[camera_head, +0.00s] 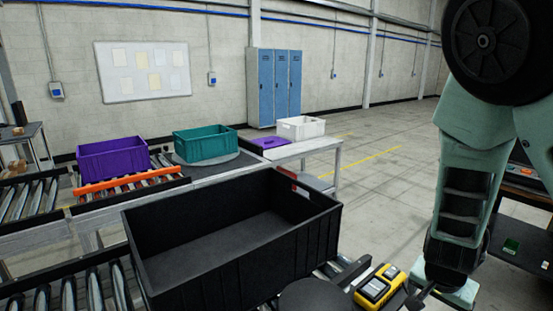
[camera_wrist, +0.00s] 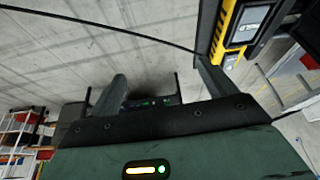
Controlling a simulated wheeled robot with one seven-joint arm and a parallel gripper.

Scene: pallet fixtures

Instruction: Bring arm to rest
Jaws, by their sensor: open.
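My gripper (camera_wrist: 160,82) shows in the wrist view with its two fingers spread wide apart and nothing between them. Beyond the fingers are bare concrete floor and a dark object I cannot make out. In the head view my arm hangs down at the right side, bent at the elbow. Its lower end is at the bottom right, beside a yellow and black device (camera_head: 378,288); the fingers are not clear there. The device also shows in the wrist view (camera_wrist: 243,28), close to the right finger.
A large empty black crate (camera_head: 290,235) stands on the roller conveyor in front of me. Purple (camera_head: 112,158), teal (camera_head: 205,145) and white (camera_head: 301,128) crates stand behind it. A dark bench (camera_head: 520,245) is at the right edge. Open floor (camera_head: 385,160) lies beyond.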

